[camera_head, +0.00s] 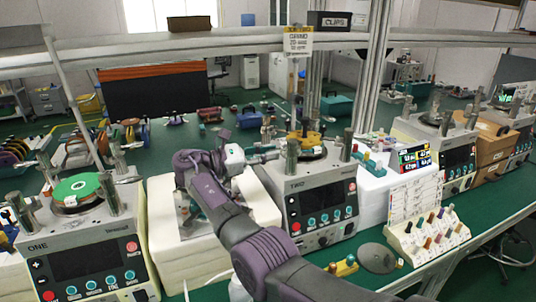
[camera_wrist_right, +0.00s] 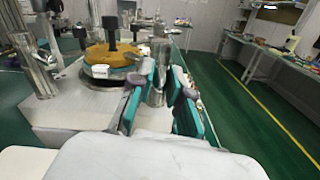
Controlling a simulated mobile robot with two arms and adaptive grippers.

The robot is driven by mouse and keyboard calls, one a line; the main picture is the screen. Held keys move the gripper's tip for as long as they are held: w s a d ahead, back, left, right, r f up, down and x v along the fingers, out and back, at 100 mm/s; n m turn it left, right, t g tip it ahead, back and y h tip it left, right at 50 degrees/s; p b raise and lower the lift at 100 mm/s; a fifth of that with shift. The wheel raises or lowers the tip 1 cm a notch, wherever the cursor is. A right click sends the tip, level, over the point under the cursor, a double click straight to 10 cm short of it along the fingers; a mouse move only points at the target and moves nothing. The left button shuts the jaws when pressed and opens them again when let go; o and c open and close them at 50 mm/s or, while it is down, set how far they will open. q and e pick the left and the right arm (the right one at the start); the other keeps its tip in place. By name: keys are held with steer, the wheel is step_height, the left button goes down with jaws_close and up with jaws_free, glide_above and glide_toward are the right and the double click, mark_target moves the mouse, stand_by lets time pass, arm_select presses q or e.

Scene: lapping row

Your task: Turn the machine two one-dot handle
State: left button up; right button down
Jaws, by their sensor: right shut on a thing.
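Machine two (camera_head: 318,205) stands mid-bench, with a screen, buttons and a red button on its front. A yellow disc (camera_head: 305,139) lies on its top; it also shows in the wrist view (camera_wrist_right: 112,57). Metal upright handles stand at its top corners. My right gripper (camera_head: 270,155) reaches in from the left of the machine. In the wrist view its teal-padded fingers (camera_wrist_right: 170,95) close around the near-left metal handle (camera_wrist_right: 157,88), which also shows in the head view (camera_head: 292,160). Another handle (camera_wrist_right: 38,75) stands apart at the left. No dot marks are readable. My left gripper is out of view.
Machine one (camera_head: 85,255) with a green disc stands at the left. A white foam block (camera_head: 175,240) lies beneath my right arm. A rack of coloured pegs (camera_head: 428,230), a small display (camera_head: 414,159) and a grey round plate (camera_head: 376,258) are right of machine two.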

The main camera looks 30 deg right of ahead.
steer(key=c, duration=1.1)
jaws_free()
step_height(320, 180, up, 10)
steer(key=shift+f, duration=0.1)
